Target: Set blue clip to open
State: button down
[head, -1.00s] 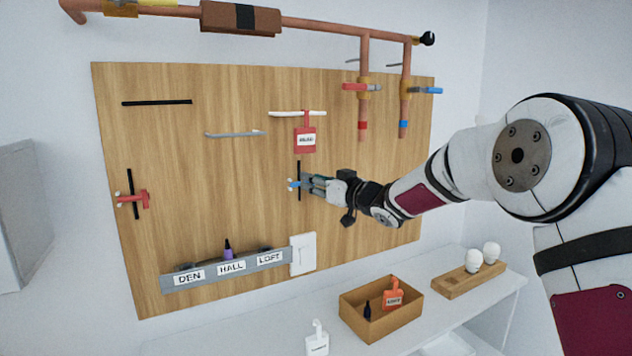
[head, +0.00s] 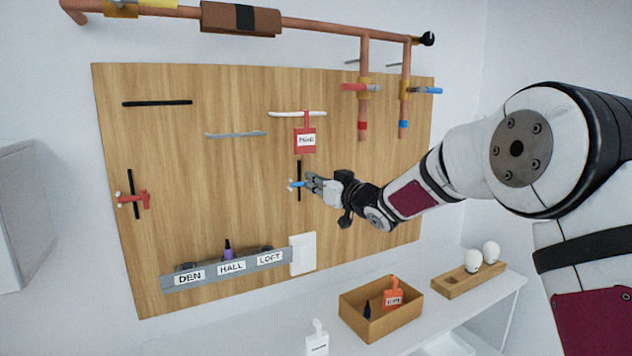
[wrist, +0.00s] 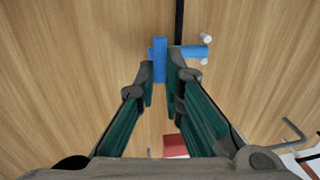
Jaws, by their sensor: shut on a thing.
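The blue clip (head: 296,184) sits on a short vertical black rail (head: 299,168) in the middle of the wooden board. In the wrist view the blue clip (wrist: 160,62) has a blue handle toward me and a crosspiece reaching right, with two pale pegs at its end. My gripper (head: 308,182) reaches in from the right, and its fingertips are at the clip's handle. In the wrist view my gripper (wrist: 161,82) is shut on the handle, one finger on each side.
A red tag (head: 306,140) hangs just above on a white hook. A red clip (head: 133,199) sits on another black rail at left. Below are a grey labelled strip (head: 210,276), a white switch plate (head: 303,255) and an open box (head: 380,322). Copper pipes with valves run above.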

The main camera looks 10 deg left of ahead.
jog(key=s+a+m+t+h+p, duration=0.1)
jog(key=s+a+m+h, duration=0.1)
jog(key=m+h, duration=0.5)
jog(key=s+a+m+t+h+p, duration=0.1)
jog(key=s+m+h, duration=0.3)
jog(key=h, duration=0.9)
jog(key=a+m, duration=0.1)
jog(key=m, duration=0.2)
jog(key=shift+a+f+h, duration=0.15)
jog(key=shift+a+h, duration=0.1)
jog(key=shift+h, duration=0.05)
jog(key=c, duration=1.7)
grip_release()
